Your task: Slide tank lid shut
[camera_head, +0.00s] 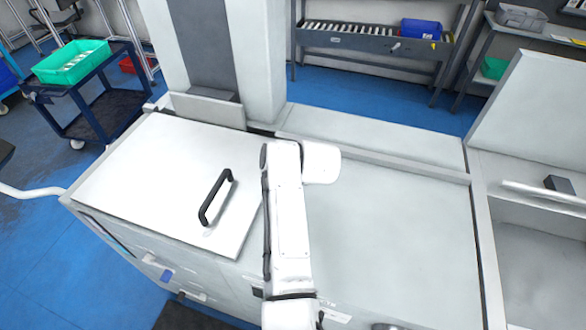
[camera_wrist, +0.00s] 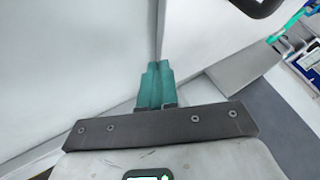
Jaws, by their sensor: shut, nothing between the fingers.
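The tank lid (camera_head: 140,172) is a flat white panel on the left part of the white machine top. A black bar handle (camera_head: 215,197) stands on it near its right side. My white arm reaches across the machine top just right of the lid, and my gripper is not visible in the head view. In the wrist view my gripper (camera_wrist: 157,68) has its teal fingers shut together, empty, beside the lid's edge. The lid (camera_wrist: 205,35) shows to their right, with part of the handle (camera_wrist: 258,6) at the top. Contact between fingertips and lid cannot be told.
A flat grey-white top surface (camera_head: 395,240) lies right of my arm, clear of objects. A white column (camera_head: 235,50) rises behind the lid. An open basin (camera_head: 540,265) is at the far right. A cart with a green bin (camera_head: 72,62) stands at the left.

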